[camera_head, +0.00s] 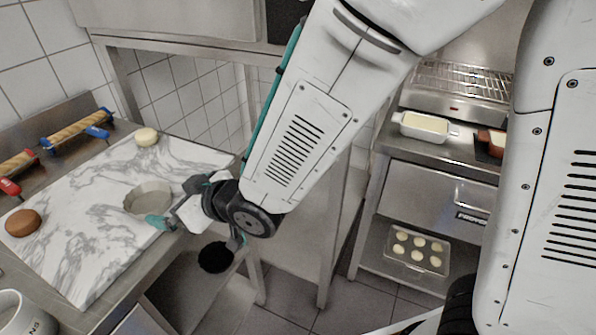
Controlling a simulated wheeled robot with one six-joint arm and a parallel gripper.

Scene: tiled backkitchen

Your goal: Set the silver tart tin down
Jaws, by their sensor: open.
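The silver tart tin (148,197) rests upright on the white marble slab (85,250), near the slab's right edge. It is round, shallow and grey, and looks empty. My gripper (172,203) is just to the right of the tin, with teal fingertips low at the slab's edge. One fingertip shows in front of the tin's near right side, and the other is partly behind the gripper body. The jaws are open with nothing held between them. I cannot tell whether a finger still touches the tin's rim.
A pale dough ball (146,136) and a brown round (22,223) lie on the slab. A mug (22,315) stands front left. A shelf right holds a white dish (425,127) and a muffin tray (418,252).

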